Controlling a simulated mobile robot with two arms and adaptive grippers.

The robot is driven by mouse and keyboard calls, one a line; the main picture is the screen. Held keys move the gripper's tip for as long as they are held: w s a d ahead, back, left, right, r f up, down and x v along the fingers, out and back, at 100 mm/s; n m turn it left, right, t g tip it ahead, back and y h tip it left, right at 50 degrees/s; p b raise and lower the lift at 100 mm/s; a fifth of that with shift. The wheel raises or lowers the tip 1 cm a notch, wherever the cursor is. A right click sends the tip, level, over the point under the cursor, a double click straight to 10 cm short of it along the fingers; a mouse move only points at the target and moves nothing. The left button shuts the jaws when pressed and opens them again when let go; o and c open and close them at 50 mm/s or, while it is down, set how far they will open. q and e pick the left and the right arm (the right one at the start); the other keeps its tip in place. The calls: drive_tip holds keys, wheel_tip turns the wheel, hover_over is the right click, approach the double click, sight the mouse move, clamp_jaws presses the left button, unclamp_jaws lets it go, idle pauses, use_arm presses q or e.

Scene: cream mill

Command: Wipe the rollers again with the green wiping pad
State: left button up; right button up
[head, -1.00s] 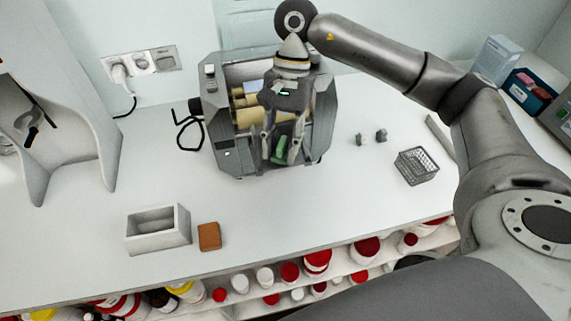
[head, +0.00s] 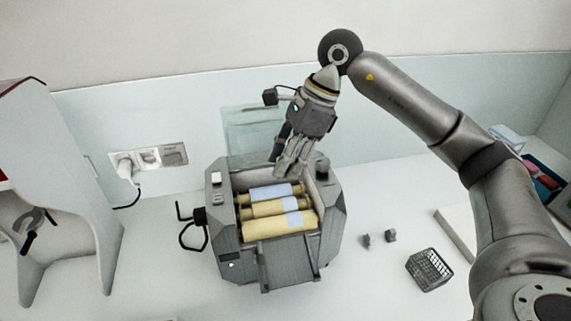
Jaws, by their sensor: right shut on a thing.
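The cream mill (head: 284,268) stands on the bench with its top open. Several rollers lie across it: a front cream roller (head: 280,224), a middle roller (head: 276,207) and a back roller with a pale blue part (head: 271,193). My right gripper (head: 287,174) points down at the back edge of the roller opening, above and behind the back roller. It is shut on the green wiping pad, which the fingers hide now. I cannot tell whether the pad touches a roller. My left gripper is not in view.
A wire basket (head: 429,269) and two small grey pieces (head: 378,239) lie right of the mill. A wall socket with a plug (head: 147,160) and a black cable are at the left. A pale cabinet (head: 58,170) stands far left. The wall is close behind the mill.

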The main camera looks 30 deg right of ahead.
sight(284, 219)
wheel_tip(284, 219, down, 8)
drive_tip(key=b, duration=0.4)
drive_tip(key=shift+s+f+b, duration=0.1)
drive_tip(key=shift+f+b, duration=0.05)
drive_tip(key=shift+b, duration=0.15)
drive_tip(key=shift+s+a+r+b, duration=0.1)
drive_tip(key=shift+s+a+b, duration=0.1)
drive_tip(key=shift+s, duration=0.55)
drive_tip(key=shift+s+a+r+b, duration=0.1)
drive_tip(key=shift+s+a+b, duration=0.15)
drive_tip(key=shift+s, duration=0.5)
drive_tip(key=shift+s+a+r+b, duration=0.1)
drive_tip(key=shift+s+a+b, duration=0.1)
drive_tip(key=shift+s, duration=0.55)
drive_tip(key=shift+f+b, duration=0.55)
drive_tip(key=shift+b, duration=0.05)
drive_tip(key=shift+r, duration=0.1)
